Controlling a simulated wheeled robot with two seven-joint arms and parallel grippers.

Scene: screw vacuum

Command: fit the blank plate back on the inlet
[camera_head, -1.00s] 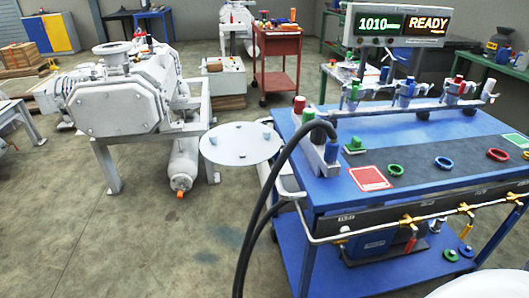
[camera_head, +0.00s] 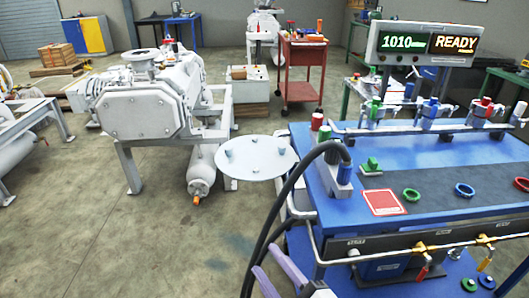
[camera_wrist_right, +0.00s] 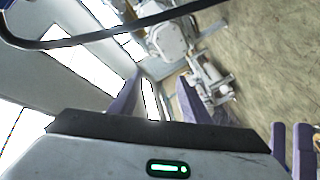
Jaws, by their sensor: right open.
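The grey-white pump stands at the left in the head view, with an upright round inlet flange (camera_head: 140,55) on top. I cannot tell from here whether its mouth is covered. A round pale disc (camera_head: 257,170) with several small grey pieces on it sits between the pump and the blue bench; I cannot tell whether one is the blank plate. My right gripper (camera_head: 266,259) is at the bottom of the head view, left of the bench. In the wrist view the right gripper (camera_wrist_right: 159,75) is open and empty. Purple fingers (camera_wrist_right: 290,145) at that view's lower right look like my left gripper's.
The blue bench (camera_head: 440,150) fills the right side, with coloured rings, valves and a display (camera_head: 420,42). A black hose (camera_head: 290,190) arches from its corner close by my right gripper. A red tool cart (camera_head: 303,65) stands behind. The floor at front left is clear.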

